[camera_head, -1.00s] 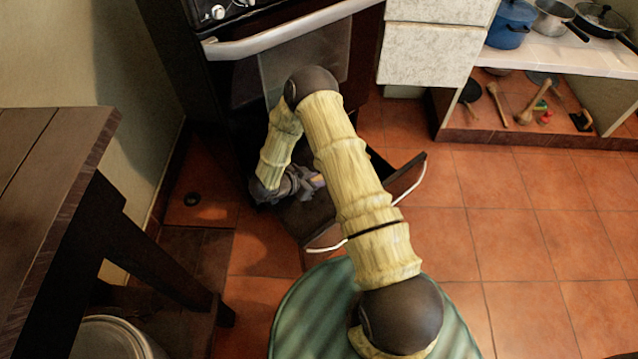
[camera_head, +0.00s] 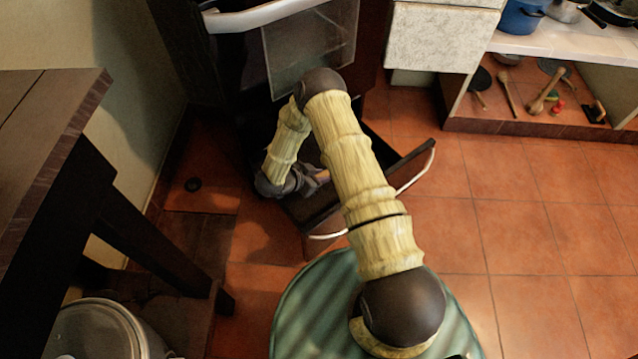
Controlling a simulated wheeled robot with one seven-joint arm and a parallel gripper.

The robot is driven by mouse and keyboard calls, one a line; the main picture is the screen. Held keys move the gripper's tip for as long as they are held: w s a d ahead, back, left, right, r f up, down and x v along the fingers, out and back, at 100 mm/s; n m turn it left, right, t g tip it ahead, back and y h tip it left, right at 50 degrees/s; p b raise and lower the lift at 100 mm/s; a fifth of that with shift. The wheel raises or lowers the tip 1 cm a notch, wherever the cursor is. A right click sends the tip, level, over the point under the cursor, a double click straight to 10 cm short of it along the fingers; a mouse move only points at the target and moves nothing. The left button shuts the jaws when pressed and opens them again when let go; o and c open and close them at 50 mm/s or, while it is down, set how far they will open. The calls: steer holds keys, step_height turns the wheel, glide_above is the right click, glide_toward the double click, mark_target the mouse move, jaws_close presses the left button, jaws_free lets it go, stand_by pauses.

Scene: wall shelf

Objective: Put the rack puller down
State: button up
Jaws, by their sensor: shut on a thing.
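My gripper (camera_head: 313,182) is low inside the open drawer under the oven, pointing right. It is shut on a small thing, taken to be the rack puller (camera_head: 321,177). Only a brownish bit of it shows between the fingers, so its shape is unclear. I cannot tell whether it touches the drawer floor. The dark drawer (camera_head: 385,192) is pulled out, with a pale curved handle on its front. My arm hides much of the drawer's inside.
The oven (camera_head: 310,50) with its light handle stands above the drawer. A dark wooden table (camera_head: 45,130) is at left, with a metal pot (camera_head: 100,332) below. A low shelf (camera_head: 540,128) with utensils is at upper right. The tiled floor at right is clear.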

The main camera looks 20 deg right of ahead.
steer(key=shift+f+b, duration=1.3)
steer(key=shift+f, duration=0.65)
steer(key=shift+r, duration=0.1)
steer(key=o, duration=1)
steer(key=shift+s+a+r+p, duration=0.15)
steer(key=shift+a+r+p, duration=0.15)
steer(key=shift+r+p, duration=0.15)
steer(key=p+v, duration=0.5)
steer(key=v, duration=0.6)
steer(key=shift+a+f, duration=0.1)
steer(key=shift+f, duration=0.05)
